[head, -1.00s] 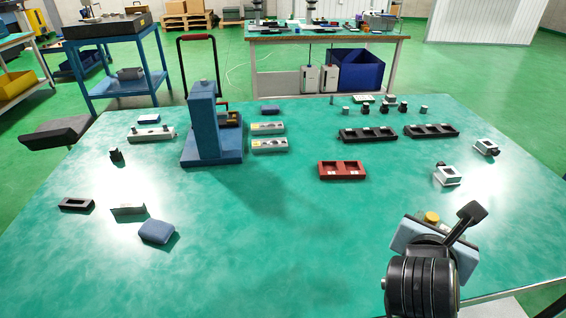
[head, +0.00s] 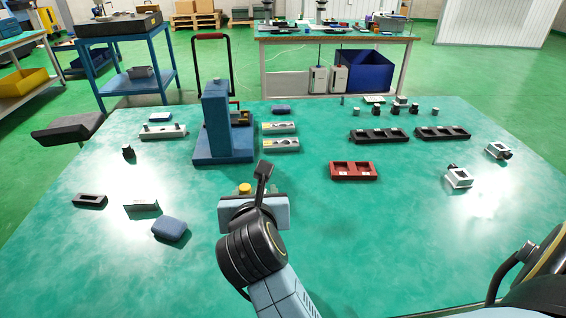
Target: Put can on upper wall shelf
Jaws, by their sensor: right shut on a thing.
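My right gripper (head: 252,194) is over the near middle of the green table, its arm coming in from the bottom. Its light blue body hides most of its fingers. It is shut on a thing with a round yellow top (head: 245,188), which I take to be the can. The rest of the can is largely hidden behind the gripper. No wall shelf is in view. My left gripper is not in view.
The green table (head: 400,230) has bare room at its front right. A blue upright fixture (head: 216,120) stands just beyond my gripper. A red tray (head: 354,171), black trays (head: 379,136) and a blue pad (head: 170,229) lie around.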

